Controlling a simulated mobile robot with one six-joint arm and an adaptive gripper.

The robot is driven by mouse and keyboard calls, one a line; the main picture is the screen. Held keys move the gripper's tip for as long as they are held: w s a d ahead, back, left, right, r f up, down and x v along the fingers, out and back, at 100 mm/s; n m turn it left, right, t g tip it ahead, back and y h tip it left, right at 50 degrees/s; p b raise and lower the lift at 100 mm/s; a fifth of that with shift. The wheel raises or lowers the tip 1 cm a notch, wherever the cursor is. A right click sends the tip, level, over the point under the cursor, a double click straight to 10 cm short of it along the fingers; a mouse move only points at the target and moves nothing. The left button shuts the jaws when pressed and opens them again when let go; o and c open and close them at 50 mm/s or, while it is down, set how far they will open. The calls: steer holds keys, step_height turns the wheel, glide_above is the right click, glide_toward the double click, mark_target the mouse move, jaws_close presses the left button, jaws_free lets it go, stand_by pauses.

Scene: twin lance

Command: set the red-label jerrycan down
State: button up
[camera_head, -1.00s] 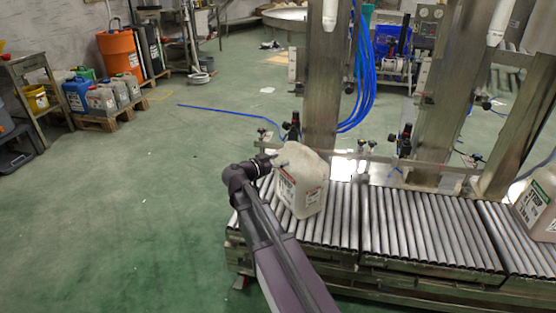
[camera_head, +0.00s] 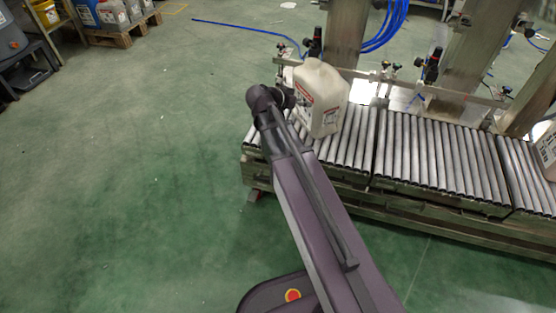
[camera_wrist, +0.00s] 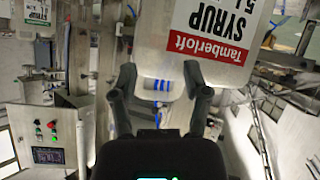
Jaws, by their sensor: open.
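The jerrycan (camera_head: 322,98) is a cream-white can with a red-and-white label. It stands upright on the roller conveyor (camera_head: 360,150), near its left end. In the wrist view the can (camera_wrist: 200,62) appears upside down at the top, with its red Tamberloft syrup label readable. My gripper (camera_wrist: 160,72) is open, with its two dark fingers apart on either side of the can's narrow top end. In the head view my wrist is at the can's left side, and the fingers are mostly hidden. I cannot tell whether a finger touches the can.
Another can (camera_head: 547,148) stands on the rollers at the right edge. Metal posts (camera_head: 455,65) and a rail with valves rise behind the conveyor. More rollers (camera_head: 440,150) are bare between the cans. Open green floor (camera_head: 130,190) lies to the left.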

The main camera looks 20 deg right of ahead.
steer(key=s+a+f+n+g+y, duration=0.2)
steer(key=s+a+f+n+y, duration=0.2)
steer(key=s, duration=0.4)
steer(key=s+a+f+n+g+y, duration=0.2)
steer(key=s+a+f+n+y, duration=0.3)
steer(key=s+a+n+y, duration=0.2)
steer(key=shift+s+a+f+y, duration=0.3)
steer(key=shift+s+a, duration=0.1)
steer(key=shift+a, duration=0.6)
steer(key=shift+r, duration=0.15)
step_height(320, 180, up, 5)
steer(key=p, duration=0.5)
steer(key=shift+d, duration=0.1)
